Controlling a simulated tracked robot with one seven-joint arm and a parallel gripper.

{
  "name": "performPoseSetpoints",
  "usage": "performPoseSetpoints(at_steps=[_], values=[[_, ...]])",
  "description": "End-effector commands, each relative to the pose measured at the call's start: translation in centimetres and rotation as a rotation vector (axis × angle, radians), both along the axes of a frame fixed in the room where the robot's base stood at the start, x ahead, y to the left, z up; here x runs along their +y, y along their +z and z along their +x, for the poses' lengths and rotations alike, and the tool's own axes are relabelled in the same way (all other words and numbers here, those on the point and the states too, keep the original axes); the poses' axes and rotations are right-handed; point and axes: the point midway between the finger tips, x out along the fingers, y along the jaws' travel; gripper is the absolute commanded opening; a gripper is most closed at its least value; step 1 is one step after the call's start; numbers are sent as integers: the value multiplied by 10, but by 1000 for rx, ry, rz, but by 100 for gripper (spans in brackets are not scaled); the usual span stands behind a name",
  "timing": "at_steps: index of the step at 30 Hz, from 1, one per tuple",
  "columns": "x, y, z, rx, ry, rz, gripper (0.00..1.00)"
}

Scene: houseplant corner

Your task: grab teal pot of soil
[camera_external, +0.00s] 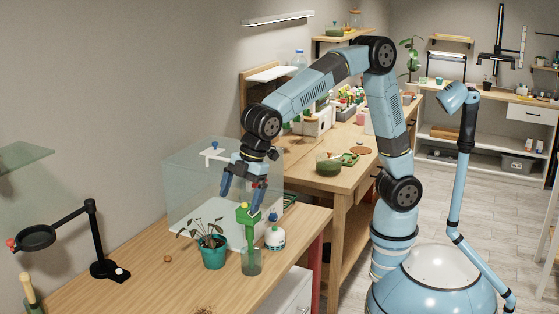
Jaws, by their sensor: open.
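A teal pot (214,256) stands upright on the near wooden bench. It holds a small plant with thin drooping leaves (209,229); the soil inside is too small to make out clearly. My gripper (238,207) is open, pointing down, above and a little to the right of the pot. Its fingers are apart from the pot. The green top of a clear bottle-like object (251,259) overlaps the right finger in the view, and I cannot tell whether they touch.
A white bottle with a green band (275,239) stands right of the clear object. A transparent box (188,190) stands behind. A black magnifier stand (107,269) is at left. Another bench (340,170) holds several plants.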

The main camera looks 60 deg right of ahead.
Motion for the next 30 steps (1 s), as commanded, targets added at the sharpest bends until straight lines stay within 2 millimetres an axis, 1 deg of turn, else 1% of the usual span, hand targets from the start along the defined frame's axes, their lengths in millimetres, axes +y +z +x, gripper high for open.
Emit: performPoseSetpoints(at_steps=[1,3,5,7,9,11,12,15,17,18,21,25,30], values=[[21,-15,-12,1,65,-29,100],[41,-34,-26,-9,154,-82,100],[54,-54,-36,-29,236,-142,100],[64,-79,-45,-65,339,-237,100],[67,-104,-50,-115,444,-354,100],[65,-124,-50,-167,532,-472,100],[61,-136,-48,-208,588,-558,100],[48,-156,-36,-320,719,-793,100],[40,-161,-27,-386,783,-934,100],[36,-162,-22,-429,816,-1018,100],[30,-160,-11,-510,872,-1184,100],[27,-155,-4,-576,908,-1314,100],[25,-153,2,-607,922,-1376,100]])
